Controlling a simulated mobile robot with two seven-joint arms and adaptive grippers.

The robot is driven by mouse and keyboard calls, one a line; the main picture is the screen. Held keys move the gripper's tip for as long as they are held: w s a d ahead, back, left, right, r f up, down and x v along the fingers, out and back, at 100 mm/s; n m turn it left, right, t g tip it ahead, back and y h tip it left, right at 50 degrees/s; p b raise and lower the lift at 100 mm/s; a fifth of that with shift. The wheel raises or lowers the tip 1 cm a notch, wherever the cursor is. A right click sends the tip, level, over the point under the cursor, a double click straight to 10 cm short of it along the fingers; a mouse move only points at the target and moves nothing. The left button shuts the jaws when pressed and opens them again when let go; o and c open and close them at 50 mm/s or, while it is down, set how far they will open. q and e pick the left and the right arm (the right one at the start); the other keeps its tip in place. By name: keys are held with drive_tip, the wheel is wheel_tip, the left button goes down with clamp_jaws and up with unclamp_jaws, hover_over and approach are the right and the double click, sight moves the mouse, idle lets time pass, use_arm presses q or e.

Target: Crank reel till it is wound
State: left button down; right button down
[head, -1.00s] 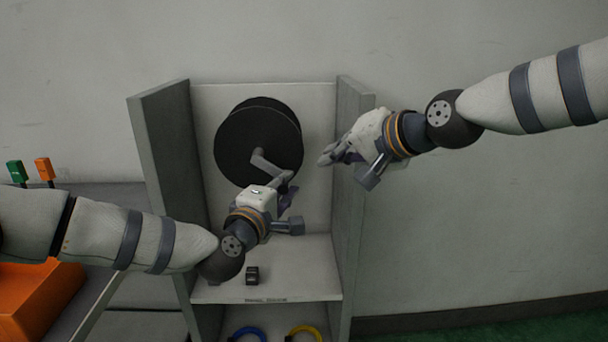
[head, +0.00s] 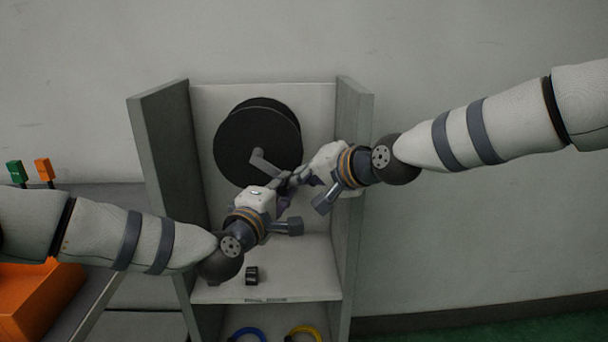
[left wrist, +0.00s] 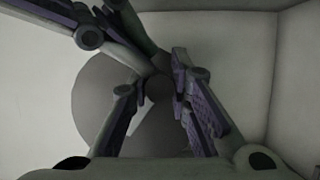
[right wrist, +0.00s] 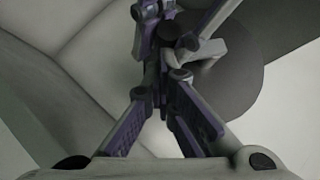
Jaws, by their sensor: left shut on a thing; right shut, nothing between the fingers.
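A black reel (head: 235,140) is mounted on the back panel of a grey cabinet. Its grey crank arm (head: 263,163) points down and right from the hub. My left gripper (head: 280,187) is shut on the crank handle, which its fingers mostly hide; the round handle end (left wrist: 158,88) shows between the fingers in the left wrist view. My right gripper (head: 297,180) is shut and empty, its fingertips right beside the handle and the left fingers. In the right wrist view its tips (right wrist: 168,80) meet just below the handle; I cannot tell whether they touch it.
The cabinet's side walls (head: 352,150) flank the reel. A small black block (head: 252,275) lies on the shelf below. Blue (head: 248,333) and yellow (head: 304,331) rings are in the lower compartment. Orange (head: 45,169) and green (head: 16,171) levers and an orange box (head: 40,300) stand left.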

use_arm(q)
drive_tip(key=shift+s+d+r, duration=0.1)
drive_tip(key=shift+d, duration=0.1)
use_arm(e)
drive_tip(key=shift+s+a+f, duration=0.1)
drive_tip(key=shift+a+f, duration=0.15)
use_arm(q)
drive_tip(key=c, duration=1.5)
unclamp_jaws()
use_arm(e)
drive_tip(key=shift+a, duration=0.1)
